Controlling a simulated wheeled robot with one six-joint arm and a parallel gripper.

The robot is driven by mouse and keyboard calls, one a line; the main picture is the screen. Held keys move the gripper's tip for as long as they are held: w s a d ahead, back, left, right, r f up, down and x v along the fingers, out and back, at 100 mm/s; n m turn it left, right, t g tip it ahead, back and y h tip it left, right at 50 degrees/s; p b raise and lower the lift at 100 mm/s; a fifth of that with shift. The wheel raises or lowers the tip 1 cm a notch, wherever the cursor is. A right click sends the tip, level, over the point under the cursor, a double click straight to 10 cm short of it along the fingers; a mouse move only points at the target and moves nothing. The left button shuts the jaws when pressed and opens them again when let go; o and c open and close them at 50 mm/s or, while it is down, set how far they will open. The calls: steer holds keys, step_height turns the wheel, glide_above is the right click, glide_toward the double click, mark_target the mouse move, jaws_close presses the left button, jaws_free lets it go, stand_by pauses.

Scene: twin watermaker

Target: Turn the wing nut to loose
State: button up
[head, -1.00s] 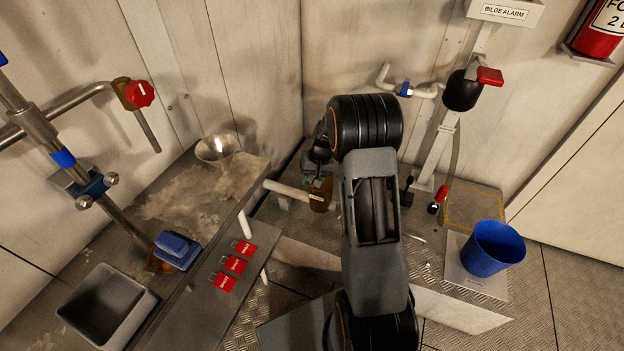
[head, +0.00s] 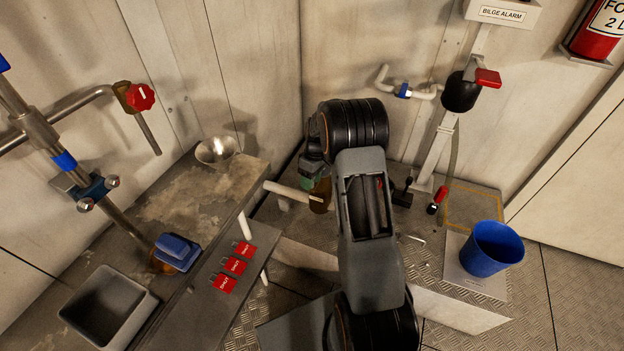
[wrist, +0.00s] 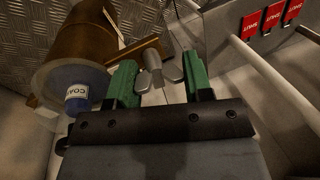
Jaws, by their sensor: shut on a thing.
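The wing nut (wrist: 152,66) is a small grey metal piece with two rounded wings, seen in the wrist view at a brown bar (wrist: 137,57). My gripper (wrist: 158,82) has two green fingers, one on either side of the wing nut, and is shut on it. Clear gaps seem to show beside the wings, so exact contact is hard to see. In the head view the green of my gripper (head: 309,170) shows partly behind my dark wrist, and the wing nut is hidden there.
A brown cylinder (wrist: 88,42) with a blue, partly legible labelled end (wrist: 78,98) lies close left of my fingers. A white pipe (wrist: 262,68) runs to their right. Red tags (head: 235,265) lie on the left bench; a blue bucket (head: 493,248) stands at right.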

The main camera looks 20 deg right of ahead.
steer(key=shift+w+r+n, duration=0.15)
steer(key=shift+n, duration=0.75)
steer(key=o, duration=0.8)
steer(key=shift+o, duration=0.4)
